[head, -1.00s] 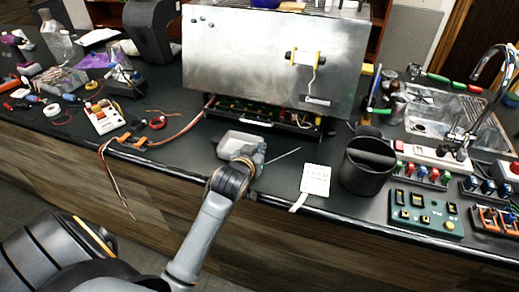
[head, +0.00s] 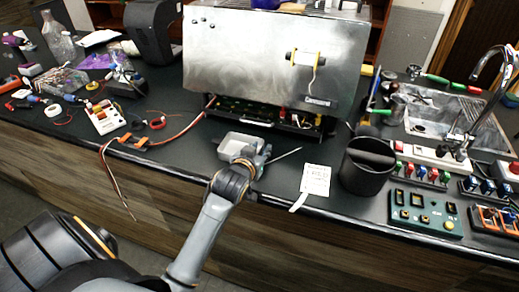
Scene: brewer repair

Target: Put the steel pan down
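The steel pan (head: 238,141) is a small, shallow, light grey tray at the front middle of the counter, below the brewer's open underside. Its raised rim and hollow inside show. It looks level and at or very near the counter top; I cannot tell whether it fully rests there. My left gripper (head: 254,155) is at the pan's near right edge, overlapping it in the picture. Its fingers are small and partly hidden by the wrist, so I cannot tell whether they grip the pan. My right gripper is out of view.
The steel brewer (head: 270,55) stands behind the pan. A thin rod (head: 285,155) lies right of the gripper. A white tag (head: 316,180) and a black knock bin (head: 367,165) are farther right. Red and orange wires (head: 180,133) lie left. Bare counter (head: 190,155) shows left of the pan.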

